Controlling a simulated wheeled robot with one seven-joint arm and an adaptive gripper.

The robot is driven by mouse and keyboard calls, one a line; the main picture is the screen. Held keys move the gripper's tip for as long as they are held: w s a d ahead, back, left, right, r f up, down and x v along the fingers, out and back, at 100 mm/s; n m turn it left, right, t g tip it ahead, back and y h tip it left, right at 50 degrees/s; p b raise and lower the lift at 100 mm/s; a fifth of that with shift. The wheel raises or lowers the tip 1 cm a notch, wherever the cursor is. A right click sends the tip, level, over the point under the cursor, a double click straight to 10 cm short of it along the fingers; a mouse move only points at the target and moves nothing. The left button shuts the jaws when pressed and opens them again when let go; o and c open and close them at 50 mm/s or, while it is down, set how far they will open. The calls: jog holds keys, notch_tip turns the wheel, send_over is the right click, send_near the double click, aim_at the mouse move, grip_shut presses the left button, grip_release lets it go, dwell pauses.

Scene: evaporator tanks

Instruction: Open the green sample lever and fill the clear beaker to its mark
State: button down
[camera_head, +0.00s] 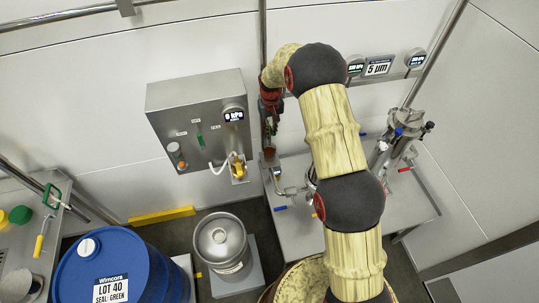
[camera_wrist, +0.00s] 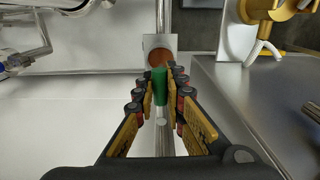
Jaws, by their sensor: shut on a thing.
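In the wrist view, the green lever handle (camera_wrist: 158,78) stands between the fingertips of my gripper (camera_wrist: 162,92), which are shut on it. Just beyond it, a round brown-orange surface sits in a pale square metal piece (camera_wrist: 149,41) on a vertical pipe. The lever is mostly hidden there by the fingers. I cannot pick out the clear beaker or its mark in either view.
A grey panel (camera_head: 168,105) with a gauge is left of my gripper. A metal bench (camera_head: 300,232) with pipework and blue- and red-handled valves is below and right. A blue drum (camera_head: 125,262) and a steel keg (camera_head: 221,243) stand on the floor.

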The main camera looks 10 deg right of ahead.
jog(key=shift+d+n, duration=0.4)
jog(key=shift+n, duration=0.5)
jog(key=shift+w+d+n, duration=0.15)
jog(key=shift+d+n, duration=0.3)
jog(key=shift+n, duration=0.55)
jog(key=shift+w+d+n, duration=0.15)
jog(key=shift+d+n, duration=0.15)
jog(key=shift+n, duration=0.5)
jog(key=shift+w+d+n, duration=0.15)
jog(key=shift+d+n, duration=0.05)
jog(key=shift+n, duration=0.4)
